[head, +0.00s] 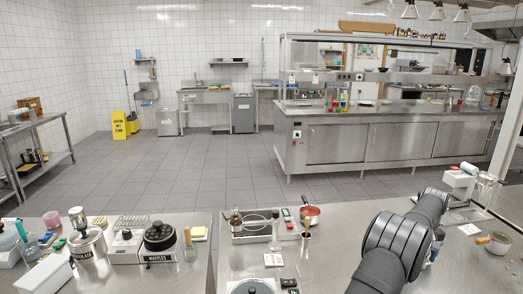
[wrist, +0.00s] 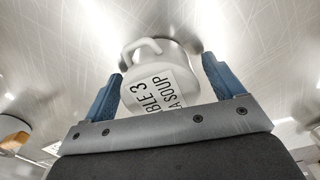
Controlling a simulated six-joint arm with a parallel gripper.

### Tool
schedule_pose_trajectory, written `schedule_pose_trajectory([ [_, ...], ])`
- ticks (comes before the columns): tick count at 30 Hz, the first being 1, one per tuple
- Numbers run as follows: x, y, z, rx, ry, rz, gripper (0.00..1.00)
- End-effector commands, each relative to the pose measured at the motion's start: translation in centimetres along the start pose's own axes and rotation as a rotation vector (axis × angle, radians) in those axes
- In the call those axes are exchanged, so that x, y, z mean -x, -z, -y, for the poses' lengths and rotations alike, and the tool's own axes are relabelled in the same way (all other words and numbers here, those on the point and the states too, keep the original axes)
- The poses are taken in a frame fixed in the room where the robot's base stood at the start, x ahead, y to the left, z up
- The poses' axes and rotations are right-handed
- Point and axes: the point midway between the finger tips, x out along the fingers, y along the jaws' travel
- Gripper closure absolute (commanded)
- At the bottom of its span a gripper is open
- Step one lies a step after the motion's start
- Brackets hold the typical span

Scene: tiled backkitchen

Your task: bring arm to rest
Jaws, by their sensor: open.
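My gripper (wrist: 161,70) is open in the wrist view, its two blue fingers standing well apart. A white jug or mug (wrist: 178,60) with a handle stands on the steel surface beyond and between the fingertips. Its label reads in part "BLE 3" and "A SOUP". The gripper's front edge hides its lower part, and I cannot tell whether a finger touches it. In the head view my dark arm reaches over the right part of the steel counter (head: 340,262), and the gripper itself is not clearly seen there.
A left counter holds a canister (head: 88,250) and a dark round-topped device (head: 160,236). A yellow floor sign (head: 118,125) stands on the tiled floor.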

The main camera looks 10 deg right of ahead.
Motion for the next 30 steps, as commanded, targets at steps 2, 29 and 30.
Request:
schedule_pose_trajectory([
  [2,2.0,0.1,-0.1,0.000,-0.004,-0.004,0.14],
  [29,11.7,-9.9,-1.9,0.038,0.000,0.000,0.14],
  [30,11.8,-9.4,-1.2,0.052,0.000,0.000,0.14],
])
